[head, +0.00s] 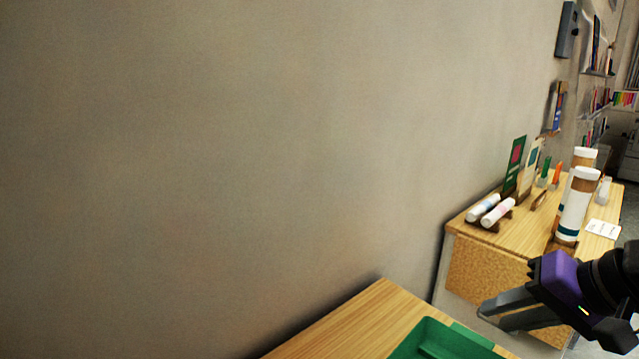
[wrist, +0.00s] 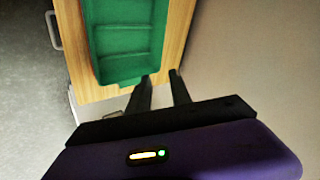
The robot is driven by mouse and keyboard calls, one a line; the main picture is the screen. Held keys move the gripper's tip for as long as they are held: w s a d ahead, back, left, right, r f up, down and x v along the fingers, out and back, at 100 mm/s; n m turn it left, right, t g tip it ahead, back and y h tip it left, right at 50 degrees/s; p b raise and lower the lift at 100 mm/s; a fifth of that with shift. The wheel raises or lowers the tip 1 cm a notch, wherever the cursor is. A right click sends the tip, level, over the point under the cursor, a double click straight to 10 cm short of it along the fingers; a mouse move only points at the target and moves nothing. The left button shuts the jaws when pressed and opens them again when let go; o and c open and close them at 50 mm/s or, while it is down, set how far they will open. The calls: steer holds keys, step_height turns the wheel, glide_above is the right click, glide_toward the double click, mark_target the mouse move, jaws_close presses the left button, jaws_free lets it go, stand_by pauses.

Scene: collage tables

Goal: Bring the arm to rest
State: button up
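My gripper (head: 484,313) is at the lower right of the head view, purple and black with grey fingers. It hangs in the air by the near wooden table (head: 350,318). In the wrist view, the two dark fingers of my gripper (wrist: 162,76) stand apart with nothing between them. The fingertips show close to one end of the green tray (wrist: 124,78), but I see no contact. The tray (head: 424,326) lies on the near table and is cut off by the bottom edge of the head view.
A second wooden table (head: 468,228) stands behind my gripper. It bears white bottles (head: 578,203), white rolls (head: 497,212) and upright cards (head: 515,165). A bare wall (head: 220,150) fills the left. Grey floor (wrist: 30,90) shows at the left in the wrist view.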

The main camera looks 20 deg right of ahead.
steer(key=w+r+n+t+h, duration=0.1)
steer(key=w+r+t+h, duration=0.1)
steer(key=w+r+t, duration=0.4)
steer(key=w+r+t+h, duration=0.1)
steer(key=w+r+t, duration=0.1)
steer(key=r+t, duration=0.7)
steer(key=s+a+f+m+g+h, duration=0.1)
steer(key=s+a+f+g+h, duration=0.1)
steer(key=s+a+f+h, duration=0.5)
steer(key=s+a+f+m+g+h, duration=0.1)
steer(key=s+f, duration=0.4)
steer(key=f, duration=0.5)
steer(key=s+a+f+n+g+y, duration=0.2)
steer(key=s+a+f+n+y, duration=0.2)
steer(key=s+f, duration=0.4)
steer(key=s+a+f+n+g+y, duration=0.2)
steer(key=s+a+f+n+y, duration=0.3)
steer(key=s, duration=0.6)
step_height(320, 180, down, 3)
steer(key=a+n, duration=0.1)
steer(key=a, duration=0.1)
steer(key=shift+s+a+n+g, duration=0.35)
steer(key=shift+a+n+g, duration=0.05)
